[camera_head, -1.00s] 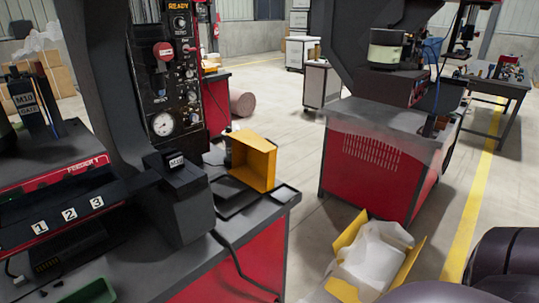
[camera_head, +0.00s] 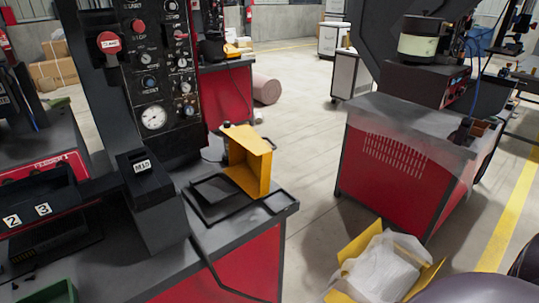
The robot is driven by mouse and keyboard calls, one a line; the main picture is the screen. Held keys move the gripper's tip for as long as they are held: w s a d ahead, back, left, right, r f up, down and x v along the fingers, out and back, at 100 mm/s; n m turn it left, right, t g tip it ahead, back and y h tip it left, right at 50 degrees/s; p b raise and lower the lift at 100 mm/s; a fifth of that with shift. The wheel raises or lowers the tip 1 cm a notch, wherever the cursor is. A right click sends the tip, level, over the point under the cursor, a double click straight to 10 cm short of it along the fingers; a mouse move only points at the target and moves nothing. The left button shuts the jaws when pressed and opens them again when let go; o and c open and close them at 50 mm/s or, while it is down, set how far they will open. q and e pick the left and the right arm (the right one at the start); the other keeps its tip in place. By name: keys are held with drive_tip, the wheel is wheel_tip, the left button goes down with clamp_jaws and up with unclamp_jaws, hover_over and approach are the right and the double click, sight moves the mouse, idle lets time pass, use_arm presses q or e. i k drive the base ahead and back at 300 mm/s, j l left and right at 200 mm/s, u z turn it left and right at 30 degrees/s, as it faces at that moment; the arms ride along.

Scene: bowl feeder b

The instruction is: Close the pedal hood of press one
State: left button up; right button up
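Whether a pedal is under or behind the hood I cannot tell. The control panel with a white gauge (camera_head: 153,117) rises behind the bench. Neither of my grippers is in view. A dark rounded shape shows at the bottom right corner, possibly part of my arm.
A second red machine (camera_head: 400,165) stands to the right across an aisle. An open yellow carton with white lining (camera_head: 380,268) is on the floor in front of it. A green bin (camera_head: 48,292) is at the bottom left. Bare floor (camera_head: 310,190) lies between the bench and the second machine.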

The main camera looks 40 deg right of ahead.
sight(250, 158)
drive_tip(key=k+l, duration=0.1)
drive_tip(key=l, duration=2.4)
drive_tip(key=k, duration=0.6)
